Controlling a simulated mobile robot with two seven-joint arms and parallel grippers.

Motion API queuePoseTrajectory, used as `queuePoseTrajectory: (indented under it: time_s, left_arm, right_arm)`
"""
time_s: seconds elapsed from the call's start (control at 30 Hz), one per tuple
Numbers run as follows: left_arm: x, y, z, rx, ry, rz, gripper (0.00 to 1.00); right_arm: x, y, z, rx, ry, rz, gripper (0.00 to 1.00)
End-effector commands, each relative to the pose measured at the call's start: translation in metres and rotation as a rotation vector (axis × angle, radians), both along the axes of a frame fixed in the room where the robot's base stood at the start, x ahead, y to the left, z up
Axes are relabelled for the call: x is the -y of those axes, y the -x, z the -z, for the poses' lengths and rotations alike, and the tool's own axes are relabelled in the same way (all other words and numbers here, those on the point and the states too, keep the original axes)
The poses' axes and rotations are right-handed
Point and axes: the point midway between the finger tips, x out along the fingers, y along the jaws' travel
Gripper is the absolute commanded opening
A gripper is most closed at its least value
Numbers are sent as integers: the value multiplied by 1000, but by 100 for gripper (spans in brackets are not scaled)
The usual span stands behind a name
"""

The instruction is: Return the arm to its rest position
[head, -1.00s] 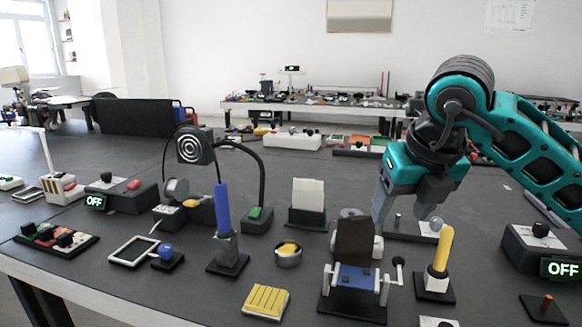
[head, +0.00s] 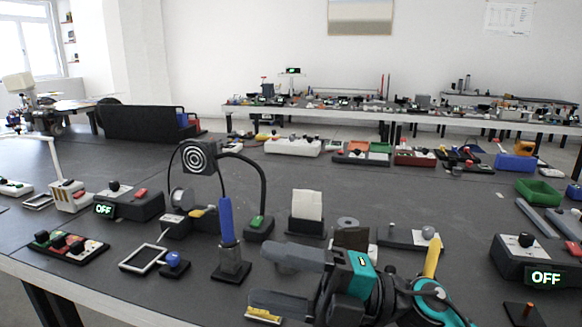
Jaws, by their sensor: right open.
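My right gripper (head: 265,276) is low at the bottom centre of the head view, with its teal wrist to the right. Its two grey fingers point left and are spread apart, with nothing visible between them. My left gripper is not in view.
On the dark table, a blue-handled tool in a stand (head: 228,232) is left of the fingers. A yellow-handled tool (head: 432,258) rises behind my right arm. An OFF box (head: 530,262) stands at right.

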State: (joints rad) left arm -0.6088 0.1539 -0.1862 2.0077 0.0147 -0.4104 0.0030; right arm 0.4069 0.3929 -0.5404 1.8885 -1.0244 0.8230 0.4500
Motion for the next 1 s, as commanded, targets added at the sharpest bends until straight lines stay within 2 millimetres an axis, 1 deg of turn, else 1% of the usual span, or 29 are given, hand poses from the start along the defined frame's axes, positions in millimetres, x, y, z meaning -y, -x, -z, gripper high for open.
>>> queuePoseTrajectory:
  time_s: [0.03,0.07,0.17,0.2,0.27,0.3,0.37,0.4,0.47,0.5,0.57,0.6,0.7,0.8,0.83,0.9,1.0]
  left_arm:
    - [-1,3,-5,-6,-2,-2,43]
    - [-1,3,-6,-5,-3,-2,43]
    - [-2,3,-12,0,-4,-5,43]
    - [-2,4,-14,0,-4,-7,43]
    - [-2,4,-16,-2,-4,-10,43]
    - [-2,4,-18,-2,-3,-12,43]
    - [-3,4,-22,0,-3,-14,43]
    - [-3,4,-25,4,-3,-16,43]
    - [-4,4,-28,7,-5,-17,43]
    - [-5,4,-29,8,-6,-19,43]
    - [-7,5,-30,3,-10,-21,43]
    - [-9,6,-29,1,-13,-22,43]
    - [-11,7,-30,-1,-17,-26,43]
    - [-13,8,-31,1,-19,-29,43]
    - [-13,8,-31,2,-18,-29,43]
    - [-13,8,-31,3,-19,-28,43]
    - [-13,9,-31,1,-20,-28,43]
  right_arm:
    - [8,-7,-1,-104,-102,69,63]
    - [14,-13,0,-163,-159,117,63]
    - [42,-33,16,-376,-324,294,63]
    - [55,-39,29,-467,-376,370,63]
    - [75,-47,53,-610,-441,488,63]
    - [90,-49,73,-707,-475,570,63]
    - [111,-47,108,-859,-511,694,63]
    - [125,-42,134,-963,-525,777,63]
    - [144,-27,172,-1119,-534,893,63]
    - [154,-15,196,-1214,-533,961,63]
    - [166,5,227,-1339,-523,1044,63]
    - [173,19,245,-1413,-512,1093,63]
    - [184,52,278,-1565,-484,1182,63]
    - [189,76,299,-1664,-461,1233,63]
    - [190,81,303,-1683,-455,1243,63]
    - [192,88,308,-1713,-448,1257,63]
    - [192,91,311,-1724,-444,1263,63]
